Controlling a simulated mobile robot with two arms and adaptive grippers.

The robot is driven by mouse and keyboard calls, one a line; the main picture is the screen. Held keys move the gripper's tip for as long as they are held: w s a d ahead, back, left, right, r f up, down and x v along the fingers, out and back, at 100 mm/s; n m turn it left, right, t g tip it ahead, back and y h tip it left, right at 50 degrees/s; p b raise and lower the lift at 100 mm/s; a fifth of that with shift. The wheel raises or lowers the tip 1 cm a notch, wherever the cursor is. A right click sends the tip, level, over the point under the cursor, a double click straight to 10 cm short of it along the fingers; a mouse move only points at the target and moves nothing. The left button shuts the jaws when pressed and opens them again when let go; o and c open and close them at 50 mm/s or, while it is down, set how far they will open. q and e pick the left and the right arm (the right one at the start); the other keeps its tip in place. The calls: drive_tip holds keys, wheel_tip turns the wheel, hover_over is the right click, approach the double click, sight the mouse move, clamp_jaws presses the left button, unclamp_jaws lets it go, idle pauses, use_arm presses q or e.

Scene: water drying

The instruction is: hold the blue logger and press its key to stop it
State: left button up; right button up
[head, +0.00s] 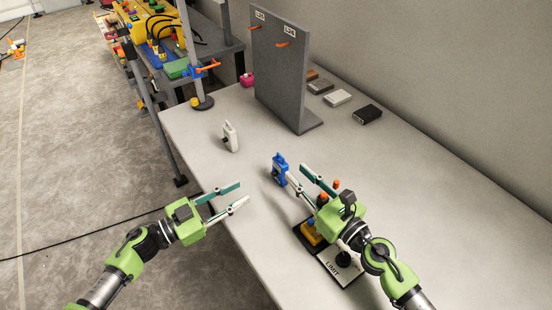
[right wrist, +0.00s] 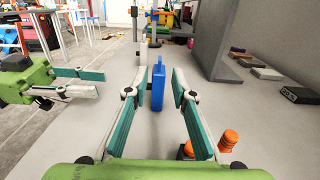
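The blue logger (head: 279,168) stands upright on the table, left of my right gripper in the head view. My right gripper (head: 297,173) is open, with its fingers pointing toward the logger. In the right wrist view the blue logger (right wrist: 158,84) shows in the gap between the open fingertips; I cannot tell whether either finger touches it. Its key is too small to make out. My left gripper (head: 243,192) is open and empty near the table's left edge, apart from the logger. It also shows at the left of the right wrist view (right wrist: 100,83).
A white device (head: 231,136) stands upright farther back. A grey upright panel (head: 283,75) with orange hooks stands behind, with several small boxes, one black (head: 367,114), to its right. A board marked LIMIT (head: 340,268) and orange-topped parts (head: 335,184) lie around my right gripper.

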sight(280, 156)
drive_tip(key=x, duration=0.8)
drive_tip(key=shift+w+a, duration=0.25)
drive_tip(key=shift+w, duration=0.05)
clamp_jaws()
use_arm(q)
clamp_jaws()
idle(0.9)
